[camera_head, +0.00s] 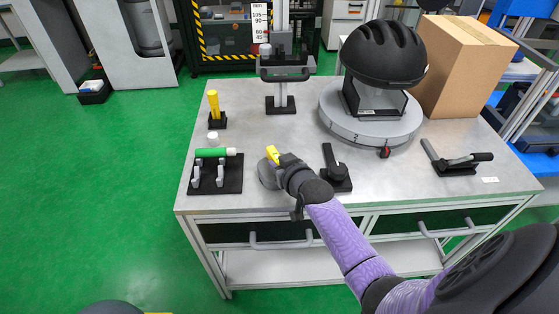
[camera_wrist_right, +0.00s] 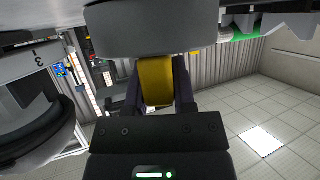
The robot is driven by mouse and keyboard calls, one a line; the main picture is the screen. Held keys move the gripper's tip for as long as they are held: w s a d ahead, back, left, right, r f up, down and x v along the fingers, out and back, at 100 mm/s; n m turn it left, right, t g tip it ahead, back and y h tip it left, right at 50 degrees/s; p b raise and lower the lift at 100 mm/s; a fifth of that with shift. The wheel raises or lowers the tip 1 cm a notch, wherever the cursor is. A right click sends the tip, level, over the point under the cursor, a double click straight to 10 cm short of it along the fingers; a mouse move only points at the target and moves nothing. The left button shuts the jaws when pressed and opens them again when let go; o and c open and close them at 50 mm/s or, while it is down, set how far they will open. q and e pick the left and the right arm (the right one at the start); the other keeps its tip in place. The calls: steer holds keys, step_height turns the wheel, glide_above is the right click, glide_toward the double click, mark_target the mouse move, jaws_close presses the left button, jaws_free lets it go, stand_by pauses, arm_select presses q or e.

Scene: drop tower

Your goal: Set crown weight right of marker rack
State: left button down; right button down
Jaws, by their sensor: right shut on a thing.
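The crown weight, a round grey disc (camera_head: 268,175) with a yellow grip, is over the front left part of the table, just right of the marker rack (camera_head: 233,181). The rack is a black base with grey cradles holding a green marker (camera_head: 212,152) with a white end. My right gripper (camera_head: 279,160) is shut on the weight's yellow grip. In the right wrist view my gripper (camera_wrist_right: 156,85) has its fingers on both sides of the yellow grip, under the grey disc (camera_wrist_right: 150,30). I cannot tell whether the disc touches the table. My left gripper is not in view.
A black clamp (camera_head: 337,176) stands close right of my gripper. A yellow marker in a stand (camera_head: 214,108) and a small white cylinder (camera_head: 213,138) are behind the rack. A black helmet (camera_head: 384,52) sits on a grey turntable (camera_head: 355,126). A cardboard box (camera_head: 458,70) is at the back right.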

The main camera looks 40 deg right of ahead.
steer(key=shift+c, duration=2.2)
jaws_free()
